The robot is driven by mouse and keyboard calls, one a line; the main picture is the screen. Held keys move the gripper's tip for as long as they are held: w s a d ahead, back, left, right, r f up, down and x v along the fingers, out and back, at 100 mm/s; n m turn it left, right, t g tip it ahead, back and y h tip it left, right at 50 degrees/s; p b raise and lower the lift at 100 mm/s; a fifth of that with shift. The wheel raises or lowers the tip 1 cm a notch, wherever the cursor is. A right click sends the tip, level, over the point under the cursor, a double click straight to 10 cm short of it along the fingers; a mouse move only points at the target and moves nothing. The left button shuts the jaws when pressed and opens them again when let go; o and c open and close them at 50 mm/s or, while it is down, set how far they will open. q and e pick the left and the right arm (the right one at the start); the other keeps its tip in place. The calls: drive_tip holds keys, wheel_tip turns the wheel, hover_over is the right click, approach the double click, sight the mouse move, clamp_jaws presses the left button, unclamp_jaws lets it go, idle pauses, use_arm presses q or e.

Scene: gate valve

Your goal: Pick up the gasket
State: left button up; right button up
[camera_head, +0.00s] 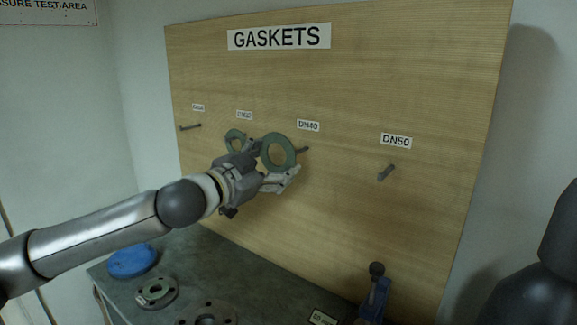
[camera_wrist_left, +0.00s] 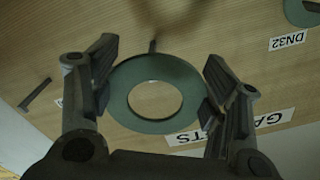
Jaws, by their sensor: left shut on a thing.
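A dark green ring gasket (camera_head: 278,152) is held upright in front of the board, beside the DN40 peg (camera_head: 303,149). My left gripper (camera_head: 275,162) is shut on its outer rim. In the left wrist view the gasket (camera_wrist_left: 128,90) sits between the two fingers of the gripper (camera_wrist_left: 157,95), one at each side. Only bare board shows through its hole. The peg (camera_wrist_left: 152,46) shows past its rim, so the gasket looks clear of it. My right gripper is out of view.
A smaller green gasket (camera_head: 235,137) hangs at the DN32 label on the wooden board (camera_head: 345,200). The DN50 peg (camera_head: 386,172) and the far-left peg (camera_head: 190,127) are bare. The bench below holds a blue disc (camera_head: 132,261), flanges (camera_head: 156,292) and a blue tool (camera_head: 374,298).

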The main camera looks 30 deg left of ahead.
use_arm(q)
drive_tip(key=s+a+b, duration=0.1)
drive_tip(key=s+b, duration=0.3)
drive_tip(key=s, duration=0.6)
drive_tip(key=shift+s+a, duration=0.15)
drive_tip(key=shift+s, duration=0.1)
